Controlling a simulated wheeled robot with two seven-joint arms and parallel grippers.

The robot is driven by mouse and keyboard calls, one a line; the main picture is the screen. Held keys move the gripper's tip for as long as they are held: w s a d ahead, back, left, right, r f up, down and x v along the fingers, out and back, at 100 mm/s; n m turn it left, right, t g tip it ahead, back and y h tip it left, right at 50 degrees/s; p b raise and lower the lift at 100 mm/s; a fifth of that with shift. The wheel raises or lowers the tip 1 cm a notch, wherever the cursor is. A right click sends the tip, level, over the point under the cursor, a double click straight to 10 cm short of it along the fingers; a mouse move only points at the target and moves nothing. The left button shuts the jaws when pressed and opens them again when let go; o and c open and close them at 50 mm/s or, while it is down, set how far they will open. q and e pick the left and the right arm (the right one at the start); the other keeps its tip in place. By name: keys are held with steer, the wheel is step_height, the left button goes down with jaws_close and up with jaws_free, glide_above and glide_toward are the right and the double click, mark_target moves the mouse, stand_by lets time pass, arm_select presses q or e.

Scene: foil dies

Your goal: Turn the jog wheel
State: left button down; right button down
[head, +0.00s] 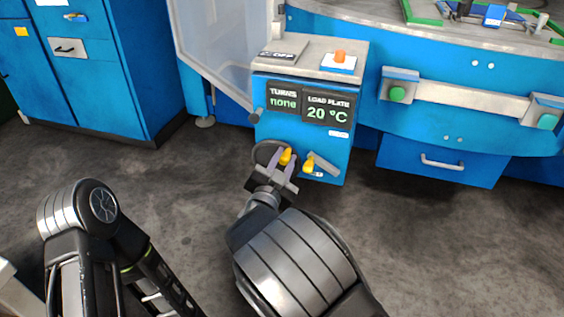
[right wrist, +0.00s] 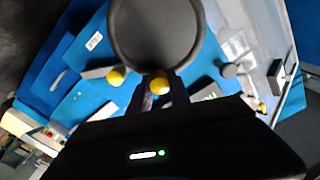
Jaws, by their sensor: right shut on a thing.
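The jog wheel (head: 262,152) is a dark round wheel low on the front of the blue control cabinet (head: 334,158). It also fills the top middle of the right wrist view (right wrist: 155,35). Its yellow knob (head: 286,155) sits at the wheel's edge, and shows in the wrist view too (right wrist: 160,86). My right gripper (head: 279,167) is at the wheel, its fingers shut on the yellow knob. The fingers and arm hide the lower part of the wheel. My left arm is at the lower left; its gripper is out of frame.
A grey lever (head: 322,163) with its own yellow knob (head: 308,165) is close to the right of the wheel. The display (head: 311,104) above reads "TURNS none" and "LOAD PLATE 20 °C". An orange button (head: 340,57) and an OFF sign (head: 279,54) are on top. Open floor lies in front.

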steer(key=shift+f, duration=0.1)
steer(key=c, duration=1.2)
jaws_free()
steer(key=shift+s, duration=0.1)
steer(key=p+v, duration=0.1)
steer(key=v, duration=0.6)
steer(key=shift+s, duration=0.3)
steer(key=shift+a, duration=0.1)
steer(key=shift+c, duration=0.4)
